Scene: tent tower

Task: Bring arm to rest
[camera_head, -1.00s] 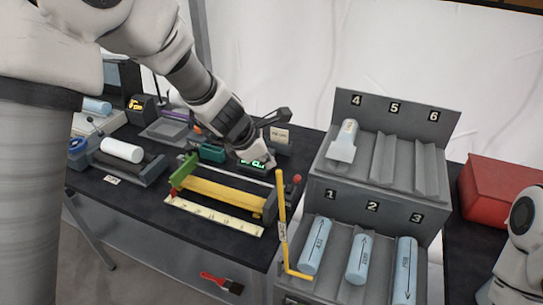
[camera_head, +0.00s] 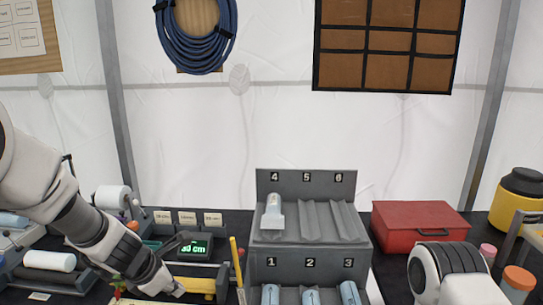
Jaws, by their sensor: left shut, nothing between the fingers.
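My left arm comes in from the left edge and reaches down over the dark table. Its gripper (camera_head: 174,290) is at the lower left of the picture, shut and empty, beside the yellow bar (camera_head: 197,284) on the table. The lit display reading 30 cm (camera_head: 194,247) stands behind it. White and black links of my right arm show at the bottom right; the right gripper is out of the picture.
A grey numbered rack (camera_head: 315,255) holds a white-and-blue piece (camera_head: 272,215) in slot 4 and blue cylinders in slots 1 to 3. A yellow upright rod (camera_head: 236,262) stands left of it. A red box (camera_head: 418,226) and a yellow-black canister (camera_head: 516,205) are right.

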